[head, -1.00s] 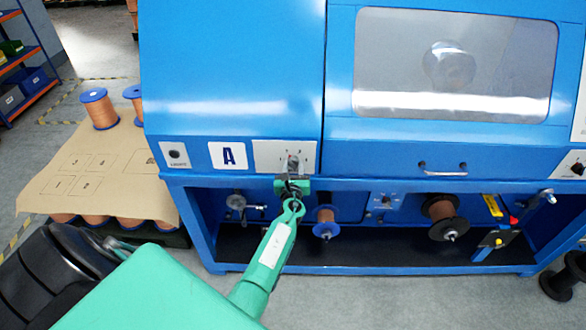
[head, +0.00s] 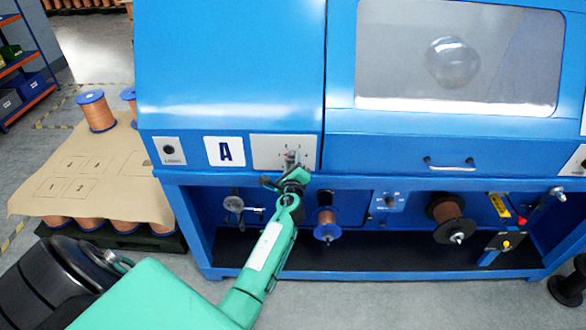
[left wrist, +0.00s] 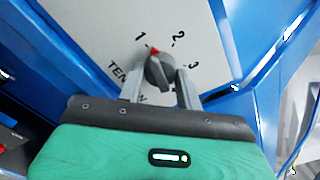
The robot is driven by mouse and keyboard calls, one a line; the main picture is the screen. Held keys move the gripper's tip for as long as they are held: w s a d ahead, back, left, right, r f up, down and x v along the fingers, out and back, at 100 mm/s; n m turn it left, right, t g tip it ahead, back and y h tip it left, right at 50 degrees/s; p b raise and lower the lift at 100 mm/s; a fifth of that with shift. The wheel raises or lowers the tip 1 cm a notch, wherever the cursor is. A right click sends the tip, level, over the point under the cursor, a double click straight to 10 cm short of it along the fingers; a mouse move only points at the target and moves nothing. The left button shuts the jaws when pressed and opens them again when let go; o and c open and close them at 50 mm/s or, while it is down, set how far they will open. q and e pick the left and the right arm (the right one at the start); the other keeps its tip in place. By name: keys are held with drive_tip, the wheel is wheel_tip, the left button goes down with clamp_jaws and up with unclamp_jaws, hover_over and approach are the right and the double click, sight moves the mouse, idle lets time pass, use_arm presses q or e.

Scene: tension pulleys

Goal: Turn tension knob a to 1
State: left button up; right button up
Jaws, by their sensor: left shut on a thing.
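The tension knob (left wrist: 160,73) is a dark round knob with a red pointer tip on a light panel (left wrist: 95,30) marked 1, 2, 3 and "TENSION". Its red tip points up, close to the tick by the 1. The same panel shows in the head view (head: 262,150), right of the large letter A. My left gripper (left wrist: 159,82) has one finger on each side of the knob and is shut on it. In the head view my left gripper (head: 289,168) is tilted and hides part of the knob. My right gripper is not in view.
The blue machine (head: 230,80) fills the middle. Below the panel, copper spools (head: 325,222) and a yellow-marked lever (head: 497,205) sit in an open bay. A pallet with a board (head: 60,195) and copper spools stands left. A door handle (head: 450,164) sticks out at right.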

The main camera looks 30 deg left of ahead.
use_arm(q)
drive_tip(key=shift+n+b, duration=0.65)
drive_tip(key=shift+n, duration=0.45)
drive_tip(key=o, duration=1)
drive_tip(key=shift+s, duration=0.1)
drive_tip(key=b+v, duration=0.2)
drive_tip(key=v, duration=1.1)
drive_tip(key=shift+s, duration=0.3)
